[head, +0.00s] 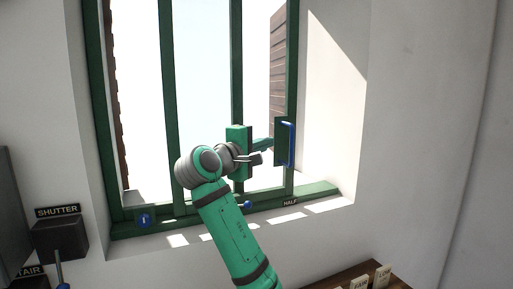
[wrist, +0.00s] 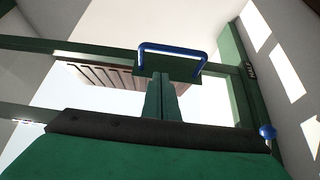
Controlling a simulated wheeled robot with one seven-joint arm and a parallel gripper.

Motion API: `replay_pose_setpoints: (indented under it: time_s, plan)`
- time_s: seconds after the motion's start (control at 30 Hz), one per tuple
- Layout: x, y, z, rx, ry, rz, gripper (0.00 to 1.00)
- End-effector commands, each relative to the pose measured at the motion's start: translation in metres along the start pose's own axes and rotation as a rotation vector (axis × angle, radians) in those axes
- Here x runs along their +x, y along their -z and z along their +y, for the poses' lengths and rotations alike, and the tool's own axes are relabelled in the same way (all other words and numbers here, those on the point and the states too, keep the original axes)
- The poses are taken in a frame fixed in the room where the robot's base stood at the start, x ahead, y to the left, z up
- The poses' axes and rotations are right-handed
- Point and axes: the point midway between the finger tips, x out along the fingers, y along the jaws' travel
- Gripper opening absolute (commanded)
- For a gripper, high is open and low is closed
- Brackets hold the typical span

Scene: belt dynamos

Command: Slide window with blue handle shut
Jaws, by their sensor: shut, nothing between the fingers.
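The window has a green frame and upright green bars. The blue handle (head: 291,145) is a bar on a green plate (head: 280,138) at the right upright (head: 291,80). In the wrist view the blue handle (wrist: 172,47) shows as a bracket beyond the fingers, on its green plate (wrist: 190,70). My gripper (head: 270,143) is shut and empty, its fingertips pointing right at the plate's left side. In the wrist view the gripper's fingers (wrist: 162,95) are together and overlap the plate; I cannot tell whether they touch it.
A blue knob (head: 248,205) sits on the lower rail near a HALF label (head: 290,202). A round blue piece (head: 144,220) is at lower left. A SHUTTER box (head: 60,238) with a lever is on the left wall. Brown shutters (head: 278,65) stand outside. Labelled blocks (head: 383,277) are at lower right.

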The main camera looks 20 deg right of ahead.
Motion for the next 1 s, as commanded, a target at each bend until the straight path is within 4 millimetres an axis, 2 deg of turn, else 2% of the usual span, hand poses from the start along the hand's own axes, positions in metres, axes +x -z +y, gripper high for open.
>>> replay_pose_setpoints:
  time_s: [0.1, 0.3, 1.0]
  plan:
    - [0.022, -0.001, 0.0, 0.0, 0.001, -0.002, 0.0]
    - [0.039, -0.021, 0.0, 0.001, -0.001, -0.002, 0.0]
    - [0.05, -0.031, -0.001, 0.0, 0.001, 0.002, 0.0]
